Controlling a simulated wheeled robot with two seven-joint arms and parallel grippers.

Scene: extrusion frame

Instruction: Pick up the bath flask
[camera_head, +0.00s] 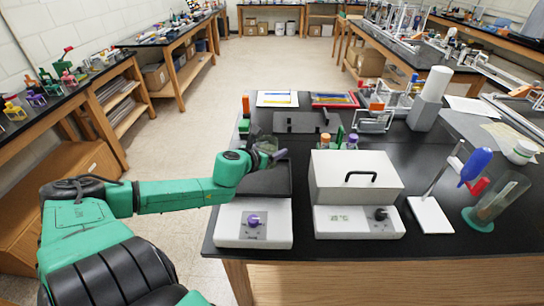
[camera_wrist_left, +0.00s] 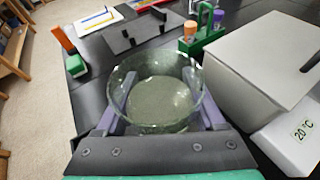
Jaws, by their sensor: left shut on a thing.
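The bath flask is a clear, round glass vessel (camera_wrist_left: 150,95) with a wide open rim and greyish contents or base showing through. My left gripper (camera_wrist_left: 160,112) is shut around it, with a purple-grey finger on each side of the glass. In the head view the flask (camera_head: 267,145) is small and partly hidden by my left gripper (camera_head: 268,157), over the far end of the dark plate of the stirrer unit (camera_head: 253,222). I cannot tell whether it touches the plate. My right gripper is not in view.
A white lidded bath (camera_head: 355,190) with a black handle stands close to the right; its display reads 20 °C in the left wrist view. A green rack (camera_wrist_left: 200,32) with capped bottles stands behind. An orange-and-green item (camera_wrist_left: 68,45) is at left. A stand and glass cylinder (camera_head: 497,200) are far right.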

